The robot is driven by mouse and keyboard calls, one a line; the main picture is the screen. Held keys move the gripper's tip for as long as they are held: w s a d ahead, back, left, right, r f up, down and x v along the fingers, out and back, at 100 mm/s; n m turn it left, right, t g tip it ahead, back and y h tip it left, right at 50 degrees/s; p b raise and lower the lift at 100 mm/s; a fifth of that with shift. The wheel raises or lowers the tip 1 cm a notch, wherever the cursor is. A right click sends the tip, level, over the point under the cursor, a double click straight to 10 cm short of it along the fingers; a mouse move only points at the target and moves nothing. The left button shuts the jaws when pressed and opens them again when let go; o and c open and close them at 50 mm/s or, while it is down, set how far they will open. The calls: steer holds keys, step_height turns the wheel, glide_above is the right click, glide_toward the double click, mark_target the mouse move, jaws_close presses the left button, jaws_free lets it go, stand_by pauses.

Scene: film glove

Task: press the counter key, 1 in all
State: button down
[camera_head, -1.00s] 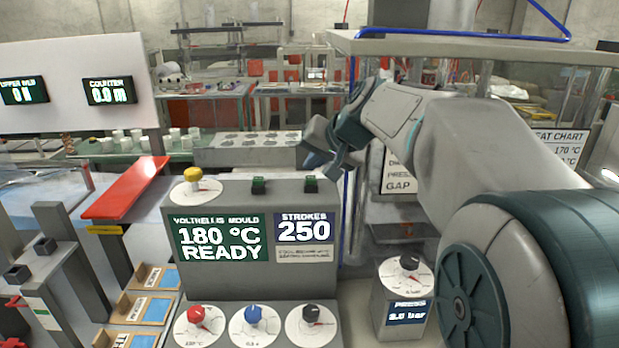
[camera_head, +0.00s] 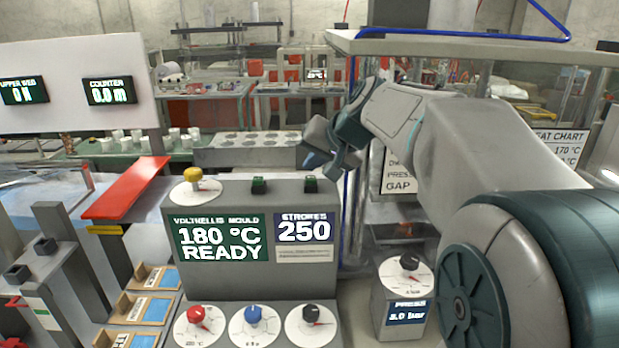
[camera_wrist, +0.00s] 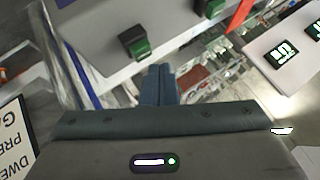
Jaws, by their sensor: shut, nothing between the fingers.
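Two small dark-and-green keys stand on top of the grey mould console, a left one (camera_head: 258,185) and a right one (camera_head: 310,184). I cannot tell from any label which is the counter key. The wrist view also shows two green keys, a nearer one (camera_wrist: 136,42) and a farther one (camera_wrist: 209,7). The console's STROKES display (camera_head: 304,228) reads 250. My gripper (camera_head: 312,160) is shut and empty, above and a little behind the right key in the head view. Its closed fingers (camera_wrist: 159,84) show beside the console top, apart from both keys.
A yellow knob (camera_head: 193,175) sits at the console's top left. Red (camera_head: 196,314), blue (camera_head: 253,314) and black (camera_head: 311,314) knobs line its front. A pressure box (camera_head: 392,318) with a dial stands right. A COUNTER display (camera_head: 109,91) on the white board reads 0.0 m.

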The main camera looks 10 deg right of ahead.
mark_target(314, 180)
steer(key=shift+f, duration=0.15)
steer(key=shift+f+b, duration=0.3)
steer(key=shift+b, duration=0.25)
steer(key=shift+f+b, duration=0.45)
steer(key=shift+f, duration=0.05)
stand_by(0.4)
stand_by(0.3)
steer(key=shift+r+p, duration=0.65)
steer(key=shift+r, duration=0.3)
step_height(314, 180, up, 5)
steer(key=p, duration=0.3)
steer(key=shift+p, duration=0.4)
